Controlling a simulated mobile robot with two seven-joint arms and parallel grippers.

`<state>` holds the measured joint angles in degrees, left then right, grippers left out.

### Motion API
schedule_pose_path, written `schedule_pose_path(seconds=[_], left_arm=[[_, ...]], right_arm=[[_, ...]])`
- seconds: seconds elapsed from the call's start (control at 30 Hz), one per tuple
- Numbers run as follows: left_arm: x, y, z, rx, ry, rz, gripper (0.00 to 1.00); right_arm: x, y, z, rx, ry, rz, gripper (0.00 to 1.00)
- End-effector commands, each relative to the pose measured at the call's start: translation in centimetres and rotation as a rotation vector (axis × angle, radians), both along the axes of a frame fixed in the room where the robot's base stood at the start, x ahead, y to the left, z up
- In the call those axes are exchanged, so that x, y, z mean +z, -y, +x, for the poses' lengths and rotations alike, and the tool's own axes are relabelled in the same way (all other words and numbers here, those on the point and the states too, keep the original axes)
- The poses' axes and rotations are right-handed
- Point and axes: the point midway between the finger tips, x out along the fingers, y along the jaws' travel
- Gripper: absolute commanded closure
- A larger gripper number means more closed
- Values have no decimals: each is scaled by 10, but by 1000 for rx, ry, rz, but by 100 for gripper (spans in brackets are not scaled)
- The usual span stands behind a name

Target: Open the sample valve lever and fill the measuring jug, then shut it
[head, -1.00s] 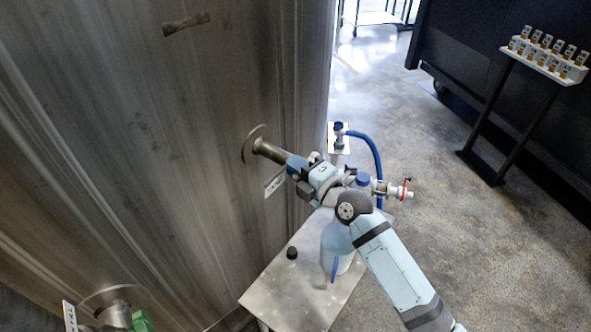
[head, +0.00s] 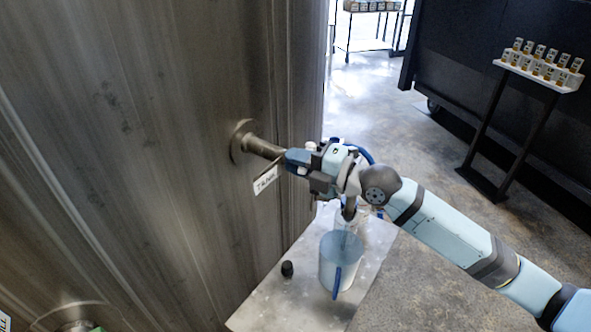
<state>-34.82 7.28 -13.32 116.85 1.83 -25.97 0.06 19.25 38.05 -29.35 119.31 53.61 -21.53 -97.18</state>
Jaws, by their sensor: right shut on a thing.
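A steel pipe (head: 262,147) comes out of the tank wall, with the sample valve (head: 297,160) on its end. My right gripper (head: 318,168) is shut at the valve, on the sample valve lever, which its fingers and wrist largely hide. The measuring jug (head: 338,264), pale blue and see-through with a blue handle, stands upright on a metal stand below and slightly right of the valve. A grey spout (head: 349,210) shows above the jug's rim. Whether liquid runs into the jug, or how full it is, I cannot tell. My left gripper is not in view.
A small black cap (head: 287,269) lies on the metal stand (head: 262,318), left of the jug. A tag (head: 265,180) hangs by the pipe. The tank wall (head: 120,160) fills the left. A rack of sample bottles (head: 540,70) stands at the right, with open floor before it.

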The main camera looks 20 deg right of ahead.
Motion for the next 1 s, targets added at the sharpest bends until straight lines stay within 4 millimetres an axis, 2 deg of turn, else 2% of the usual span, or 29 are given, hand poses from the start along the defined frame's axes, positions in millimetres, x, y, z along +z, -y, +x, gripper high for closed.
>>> schedule_pose_path(seconds=[0.23,0.27,0.37,0.73,1.0], left_arm=[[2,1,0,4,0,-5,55],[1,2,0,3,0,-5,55],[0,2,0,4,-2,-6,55],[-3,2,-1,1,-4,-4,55],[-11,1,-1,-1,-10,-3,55]], right_arm=[[3,0,1,-1,4,3,100],[3,0,1,-1,4,3,86],[3,0,1,-1,3,2,63],[0,3,-2,-1,-1,-1,63],[-3,31,-28,-2,-1,-7,63]])
